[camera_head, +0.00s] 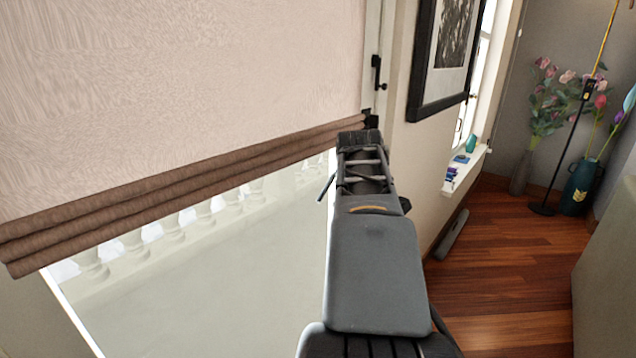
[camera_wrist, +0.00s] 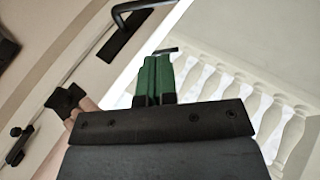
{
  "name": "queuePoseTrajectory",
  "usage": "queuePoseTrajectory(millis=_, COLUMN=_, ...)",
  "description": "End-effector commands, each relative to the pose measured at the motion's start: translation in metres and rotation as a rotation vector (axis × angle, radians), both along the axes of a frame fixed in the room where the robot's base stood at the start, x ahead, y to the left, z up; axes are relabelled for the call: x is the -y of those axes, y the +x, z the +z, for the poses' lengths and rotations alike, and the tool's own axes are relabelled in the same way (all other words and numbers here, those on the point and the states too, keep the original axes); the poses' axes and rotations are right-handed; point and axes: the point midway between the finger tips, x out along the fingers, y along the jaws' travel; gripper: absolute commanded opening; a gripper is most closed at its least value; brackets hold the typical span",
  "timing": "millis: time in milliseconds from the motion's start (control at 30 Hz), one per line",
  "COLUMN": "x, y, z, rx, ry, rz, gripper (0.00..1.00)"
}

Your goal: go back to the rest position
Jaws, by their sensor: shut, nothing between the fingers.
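My gripper shows in the wrist view (camera_wrist: 157,72), with its two green fingers side by side and shut, nothing between them. In the head view my arm reaches forward and up, in front of the glass door or window. The fingers cannot be made out in that view. In the wrist view a black handle (camera_wrist: 122,32) on a pale frame lies beyond the fingertips, up and left. Whether the fingers touch anything there I cannot tell.
A brown-hemmed blind (camera_head: 180,90) hangs at left, with white balusters (camera_head: 170,225) outside below it. A framed picture (camera_head: 440,60) hangs on the wall right of my arm. Vases (camera_head: 581,187) with flowers stand at the far right.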

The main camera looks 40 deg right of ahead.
Motion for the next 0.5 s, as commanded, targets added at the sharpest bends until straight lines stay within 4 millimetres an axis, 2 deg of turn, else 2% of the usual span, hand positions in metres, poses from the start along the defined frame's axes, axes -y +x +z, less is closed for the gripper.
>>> queuePoseTrajectory(millis=267, x=0.000, y=0.000, z=0.000, rx=0.005, ry=0.003, rz=-0.007, gripper=0.00)
queuePoseTrajectory(millis=400, x=0.000, y=0.000, z=-0.001, rx=0.063, ry=0.047, rz=-0.085, gripper=0.00)
queuePoseTrajectory(millis=467, x=-0.003, y=-0.001, z=-0.012, rx=0.095, ry=0.099, rz=-0.149, gripper=0.00)
queuePoseTrajectory(millis=500, x=-0.006, y=-0.003, z=-0.023, rx=0.116, ry=0.145, rz=-0.199, gripper=0.00)
